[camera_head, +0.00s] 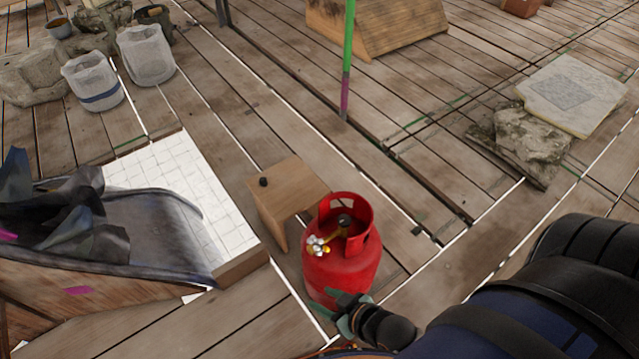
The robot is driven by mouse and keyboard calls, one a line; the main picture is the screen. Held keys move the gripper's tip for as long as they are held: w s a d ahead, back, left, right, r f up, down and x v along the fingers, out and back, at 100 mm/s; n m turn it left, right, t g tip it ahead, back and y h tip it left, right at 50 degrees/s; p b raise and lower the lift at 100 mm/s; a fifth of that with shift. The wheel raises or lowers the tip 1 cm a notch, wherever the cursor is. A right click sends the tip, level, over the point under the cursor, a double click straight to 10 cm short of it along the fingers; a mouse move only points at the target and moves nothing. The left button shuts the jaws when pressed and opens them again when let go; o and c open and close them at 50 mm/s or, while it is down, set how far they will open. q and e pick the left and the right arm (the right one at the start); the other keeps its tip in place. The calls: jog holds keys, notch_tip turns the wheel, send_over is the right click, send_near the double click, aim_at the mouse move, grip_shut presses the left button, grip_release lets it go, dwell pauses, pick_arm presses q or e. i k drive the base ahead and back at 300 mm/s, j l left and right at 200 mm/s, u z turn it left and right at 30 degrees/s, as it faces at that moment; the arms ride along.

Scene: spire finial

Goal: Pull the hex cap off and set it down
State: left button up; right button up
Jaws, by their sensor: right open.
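A red gas bottle (345,272) stands upright on the planks at the lower centre, with an open collar around its top. Inside the collar is a brass valve (338,234) with a dark, roundish piece (345,220) on it. This may be the hex cap, but its shape is too small to tell. Silvery and yellow fittings (318,245) show at the collar's left opening. My right gripper (338,306) is open and appears in front of the bottle's lower part, below the valve. I cannot tell whether it touches the bottle. My left gripper is not in view.
A wooden stool (284,187) with a small black object (263,181) stands just behind the bottle. A dark sheet-covered crate (110,290) is at left. A green and purple pole (347,60) rises behind. Stone slabs (570,95) lie at right. Planks between are mostly clear.

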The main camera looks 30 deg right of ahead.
aim_at(309, 248)
jog(key=k+z, duration=0.15)
jog(key=z, duration=0.7)
jog(key=i+j+z, duration=0.15)
jog(key=j, duration=0.2)
jog(key=i+j+z, duration=0.3)
jog(key=j, duration=0.45)
jog(key=i+j+z, duration=0.15)
jog(key=j, duration=0.25)
jog(key=i+j+z, duration=0.1)
jog(key=j, duration=0.35)
jog(key=i+j+z, duration=0.15)
jog(key=j, duration=0.3)
jog(key=k+l, duration=0.1)
jog(key=l, duration=0.2)
jog(key=k+l, duration=0.1)
jog(key=l, duration=0.2)
